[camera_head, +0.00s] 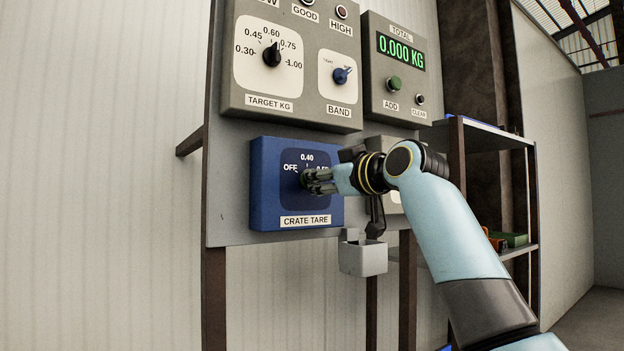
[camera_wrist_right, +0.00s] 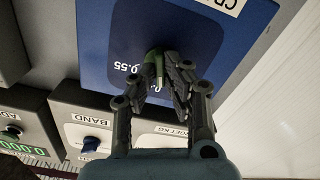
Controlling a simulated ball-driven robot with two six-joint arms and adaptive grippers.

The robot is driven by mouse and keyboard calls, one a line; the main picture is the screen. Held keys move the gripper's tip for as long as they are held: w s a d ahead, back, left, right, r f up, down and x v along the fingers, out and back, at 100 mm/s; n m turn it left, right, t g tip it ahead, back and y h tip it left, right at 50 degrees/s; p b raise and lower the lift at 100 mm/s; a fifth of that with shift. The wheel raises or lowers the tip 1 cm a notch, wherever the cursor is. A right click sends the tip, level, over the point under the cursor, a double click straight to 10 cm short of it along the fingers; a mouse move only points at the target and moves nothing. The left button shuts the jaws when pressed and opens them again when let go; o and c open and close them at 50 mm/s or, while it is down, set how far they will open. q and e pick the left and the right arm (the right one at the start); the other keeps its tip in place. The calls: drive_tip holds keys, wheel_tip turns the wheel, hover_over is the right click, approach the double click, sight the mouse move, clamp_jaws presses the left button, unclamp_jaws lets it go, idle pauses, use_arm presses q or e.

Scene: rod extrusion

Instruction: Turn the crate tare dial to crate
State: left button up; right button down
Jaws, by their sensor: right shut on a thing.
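The blue crate tare box (camera_head: 266,210) is mounted low on the grey panel, with a darker dial face marked OFF, 0.40 and a partly covered mark that reads 0.55 in the right wrist view. My right gripper (camera_head: 310,180) reaches in from the right, in front of that dial. In the right wrist view its two fingers are closed around the crate tare dial knob (camera_wrist_right: 156,58). The fingers hide most of the knob, and I cannot tell which mark it points to. My left gripper is not in view.
Above is the target kg box with a black dial (camera_head: 272,54) and a blue band knob (camera_head: 341,75). Right of it, the total display (camera_head: 401,50) reads 0.000 KG above a green ADD button (camera_head: 394,83). A small grey cup (camera_head: 362,258) hangs below my right wrist. Shelves (camera_head: 490,136) stand at right.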

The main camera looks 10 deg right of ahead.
idle(0.6)
drive_tip(key=shift+m+p, duration=1)
drive_tip(key=shift+p, duration=0.1)
drive_tip(key=shift+f, duration=0.1)
drive_tip(key=shift+m+p, duration=0.6)
drive_tip(key=shift+p, duration=0.15)
drive_tip(key=c, duration=1.3)
unclamp_jaws()
